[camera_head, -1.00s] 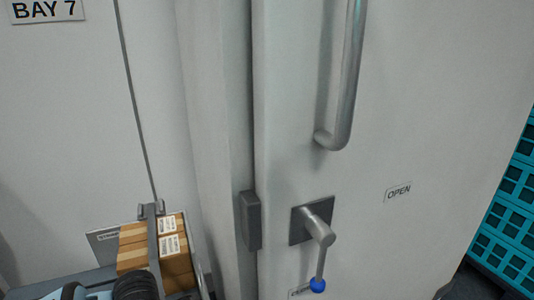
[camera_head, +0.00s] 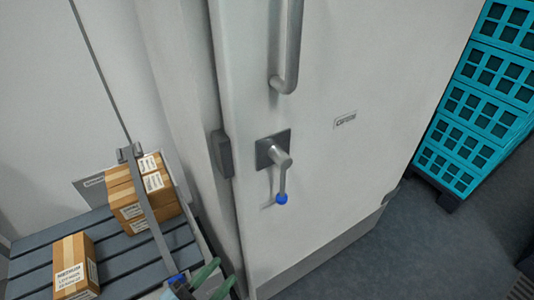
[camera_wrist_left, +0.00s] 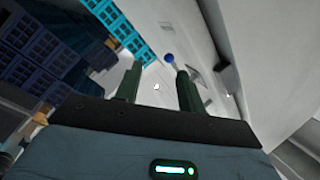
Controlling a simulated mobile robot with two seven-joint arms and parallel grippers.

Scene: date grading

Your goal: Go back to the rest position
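My left gripper (camera_head: 221,273) shows at the bottom of the head view, its two green fingers spread and nothing seen between them. It stands in front of the lower left part of the big white door (camera_head: 350,60). In the left wrist view the left gripper (camera_wrist_left: 160,68) is open, with a clear gap between its fingers. A lever with a blue knob (camera_head: 282,198) hangs down from the door, up and right of the gripper and apart from it. The knob (camera_wrist_left: 168,57) also shows beyond the fingers in the wrist view. My right gripper is not in view.
Stacked cartons (camera_head: 130,208) and a single carton (camera_head: 73,243) sit on a grey slatted surface (camera_head: 112,254) at the lower left. A grey bar (camera_head: 150,215) slants past them. Turquoise crates (camera_head: 470,130) are stacked at the right. Grey floor (camera_head: 440,240) is clear at lower right.

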